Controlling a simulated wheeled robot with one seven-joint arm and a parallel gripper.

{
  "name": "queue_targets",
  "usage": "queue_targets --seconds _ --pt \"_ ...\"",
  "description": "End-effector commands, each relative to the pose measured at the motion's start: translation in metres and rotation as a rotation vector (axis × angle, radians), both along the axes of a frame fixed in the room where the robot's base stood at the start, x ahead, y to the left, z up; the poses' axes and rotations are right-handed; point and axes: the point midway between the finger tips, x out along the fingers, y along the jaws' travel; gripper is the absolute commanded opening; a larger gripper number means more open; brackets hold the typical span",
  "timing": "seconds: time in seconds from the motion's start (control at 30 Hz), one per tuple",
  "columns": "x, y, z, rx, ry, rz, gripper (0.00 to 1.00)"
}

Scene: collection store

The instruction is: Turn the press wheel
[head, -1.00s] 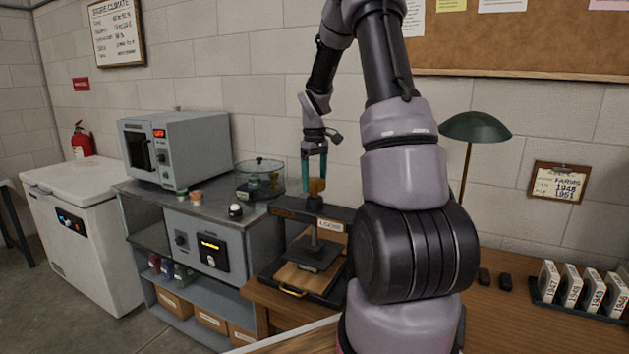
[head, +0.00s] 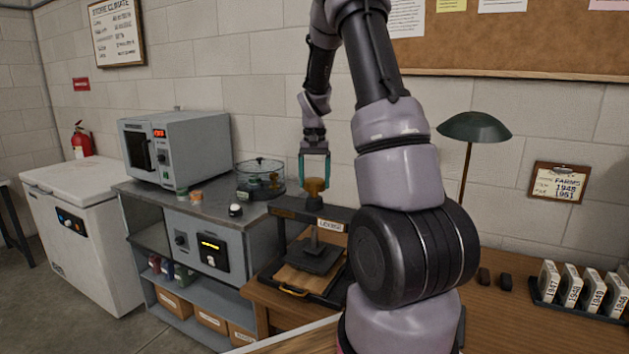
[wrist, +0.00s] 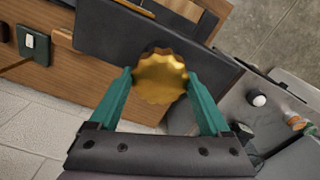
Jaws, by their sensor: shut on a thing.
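The press (head: 283,213) stands on the wooden bench, with a dark frame, a flat plate on a spindle and a label that seems to read "LOOSE". Its small brass wheel (head: 315,186) sits on top of the crossbeam. In the wrist view the wheel (wrist: 160,76) is round, golden and scalloped. My gripper (head: 314,180) points down over the press. In the wrist view its green fingers (wrist: 158,80) lie on opposite sides of the wheel, shut on its rim. The press plate (head: 314,259) is above a wooden board in the press.
A grey shelf unit (head: 247,257) with a glass-lidded dish (head: 260,178) and an oven (head: 176,147) stands to the left. A green lamp (head: 474,127) and a tray of labelled boxes (head: 580,306) are on the right. The bench between is mostly clear.

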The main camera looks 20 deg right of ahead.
Motion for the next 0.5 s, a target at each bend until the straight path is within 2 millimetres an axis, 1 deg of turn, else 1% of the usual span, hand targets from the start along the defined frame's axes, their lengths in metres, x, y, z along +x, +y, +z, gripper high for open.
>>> queue_targets --seconds 0.2,0.5 --pt "0.0006 0.0002 0.0004 -0.001 -0.002 -0.186 0.26" --pt "0.0006 0.0001 0.0003 -0.001 -0.002 -0.373 0.26"
